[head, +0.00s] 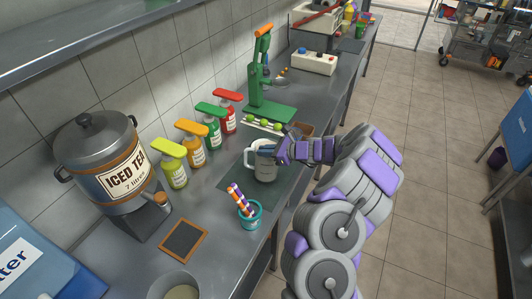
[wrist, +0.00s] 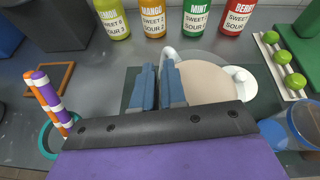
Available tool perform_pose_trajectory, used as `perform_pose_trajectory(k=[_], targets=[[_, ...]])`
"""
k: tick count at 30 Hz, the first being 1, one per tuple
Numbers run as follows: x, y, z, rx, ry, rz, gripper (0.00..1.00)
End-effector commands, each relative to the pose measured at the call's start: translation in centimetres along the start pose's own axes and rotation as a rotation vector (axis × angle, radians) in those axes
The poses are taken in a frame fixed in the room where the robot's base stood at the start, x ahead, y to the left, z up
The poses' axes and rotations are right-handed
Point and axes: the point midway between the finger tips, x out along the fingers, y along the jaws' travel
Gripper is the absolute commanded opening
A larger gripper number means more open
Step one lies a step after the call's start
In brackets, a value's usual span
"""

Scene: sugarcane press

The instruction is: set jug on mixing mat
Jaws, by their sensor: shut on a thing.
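The jug (head: 266,168) is pale grey with a white rim and handle, and stands upright at the dark mixing mat (head: 234,183). In the wrist view the jug's round beige top (wrist: 205,82) shows right of my fingers, with the white handle (wrist: 168,54) beyond them. My gripper (head: 276,153) reaches in from the right and is shut on the jug; in the wrist view its blue fingers (wrist: 163,88) hide the grip point. The mat also shows left of the fingers in the wrist view (wrist: 131,88). I cannot tell whether the jug's base touches the mat.
Several syrup bottles (head: 193,149) line the wall behind the mat. A teal cup with striped straws (head: 249,217) stands at the mat's front edge. A green press (head: 268,100) and a tray of limes (head: 262,126) stand beyond. An iced tea urn (head: 98,164) is at left.

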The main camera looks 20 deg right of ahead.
Motion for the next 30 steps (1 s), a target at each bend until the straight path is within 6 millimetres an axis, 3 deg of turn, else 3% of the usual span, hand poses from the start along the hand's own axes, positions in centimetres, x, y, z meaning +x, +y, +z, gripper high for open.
perform_pose_trajectory(k=[7,15,16,24,30], targets=[[1.0,0.2,-2.5,0.000,0.000,-0.001,0.00],[1.2,0.1,-3.0,0.001,0.002,-0.001,0.00],[1.2,0.2,-3.1,0.002,0.003,0.000,0.12],[1.1,0.2,-3.0,0.001,0.002,0.000,0.37],[1.1,0.2,-2.9,0.001,0.002,0.000,0.37]])
